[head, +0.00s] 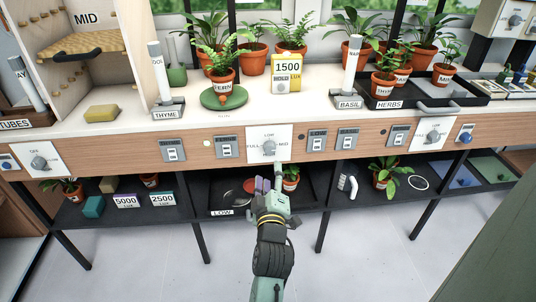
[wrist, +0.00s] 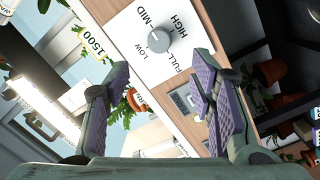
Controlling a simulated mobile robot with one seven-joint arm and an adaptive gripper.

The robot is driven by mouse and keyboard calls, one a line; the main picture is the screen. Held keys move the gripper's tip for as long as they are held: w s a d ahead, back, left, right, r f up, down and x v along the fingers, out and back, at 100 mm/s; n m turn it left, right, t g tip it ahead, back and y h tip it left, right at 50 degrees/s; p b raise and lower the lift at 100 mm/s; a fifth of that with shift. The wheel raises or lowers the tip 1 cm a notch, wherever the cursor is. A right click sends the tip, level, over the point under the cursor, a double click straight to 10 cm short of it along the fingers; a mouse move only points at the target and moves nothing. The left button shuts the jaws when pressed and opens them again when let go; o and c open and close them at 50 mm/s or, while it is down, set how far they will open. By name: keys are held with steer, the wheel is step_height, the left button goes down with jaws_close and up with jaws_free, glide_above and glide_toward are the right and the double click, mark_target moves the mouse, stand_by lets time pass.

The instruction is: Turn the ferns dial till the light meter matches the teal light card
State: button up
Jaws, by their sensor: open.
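The dial in front of the fern (head: 269,147) is a grey round knob on a white plate on the bench's front edge. In the wrist view the knob (wrist: 159,40) has LOW, MID, HIGH and FULL around it; its exact setting is hard to read. The light meter (head: 287,66) stands on the bench and reads 1500 LUX, with HOLD below. On the lower shelf are a 5000 card (head: 125,201) and a 2500 card (head: 162,199); I cannot tell which is teal. My gripper (wrist: 162,88) is open and empty, its fingers short of the knob.
A potted fern (head: 222,85) stands on a green saucer (head: 235,98) left of the meter. Small switches (head: 225,145) flank the plate. Other dials sit at the left (head: 41,163) and right (head: 432,138). A teal block (head: 93,207) lies on the shelf.

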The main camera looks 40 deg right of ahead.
mark_target(269, 150)
steer(key=p+x, duration=0.2)
steer(key=x, duration=0.8)
steer(key=shift+w+p, duration=0.15)
steer(key=shift+p, duration=0.15)
steer(key=shift+c, duration=0.2)
steer(key=c, duration=1.1)
